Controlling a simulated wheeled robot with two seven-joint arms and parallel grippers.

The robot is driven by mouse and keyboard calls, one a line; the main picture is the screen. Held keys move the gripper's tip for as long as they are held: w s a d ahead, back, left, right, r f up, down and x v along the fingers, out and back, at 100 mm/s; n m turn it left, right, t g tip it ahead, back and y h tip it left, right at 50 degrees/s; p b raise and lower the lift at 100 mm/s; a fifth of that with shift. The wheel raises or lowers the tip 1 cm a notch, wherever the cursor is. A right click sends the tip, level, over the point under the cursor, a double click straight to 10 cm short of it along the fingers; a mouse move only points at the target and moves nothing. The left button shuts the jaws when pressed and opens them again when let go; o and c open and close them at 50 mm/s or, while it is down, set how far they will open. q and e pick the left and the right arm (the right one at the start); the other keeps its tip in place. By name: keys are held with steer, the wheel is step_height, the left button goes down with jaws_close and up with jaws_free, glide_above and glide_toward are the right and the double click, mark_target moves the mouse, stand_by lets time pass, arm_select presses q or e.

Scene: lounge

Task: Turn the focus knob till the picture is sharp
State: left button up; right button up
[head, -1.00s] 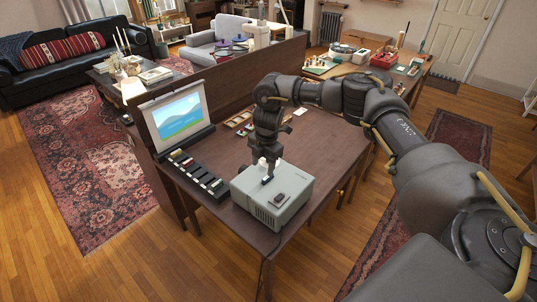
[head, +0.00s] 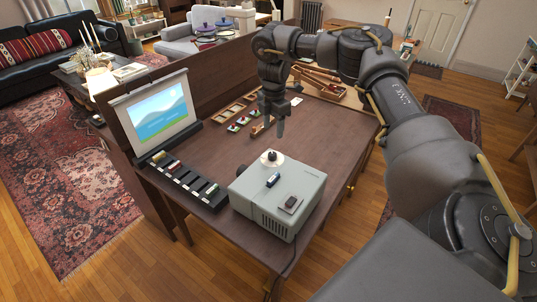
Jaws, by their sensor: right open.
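A pale grey projector (head: 262,212) stands on the near part of the brown table. My left gripper is out of view.
A black slotted rack (head: 186,184) with several small pieces lies left of the projector. Wooden trays (head: 238,112) with small coloured items lie behind, near my right gripper. The table (head: 225,150) is bare between rack and trays. A cable hangs off the front edge.

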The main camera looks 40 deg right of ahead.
mark_target(272, 154)
step_height(272, 154, down, 10)
steer(key=shift+r+p, duration=0.1)
steer(key=shift+p, duration=0.5)
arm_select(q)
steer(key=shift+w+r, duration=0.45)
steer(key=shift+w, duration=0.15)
arm_select(e)
steer(key=shift+w+f, duration=0.1)
steer(key=shift+f, duration=0.65)
steer(key=c, duration=1)
steer(key=shift+o, duration=0.2)
steer(key=shift+r+n+p, duration=0.15)
steer(key=shift+n+p, duration=0.35)
steer(key=shift+n, duration=0.4)
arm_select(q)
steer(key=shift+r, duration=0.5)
arm_select(e)
steer(key=shift+n, duration=0.7)
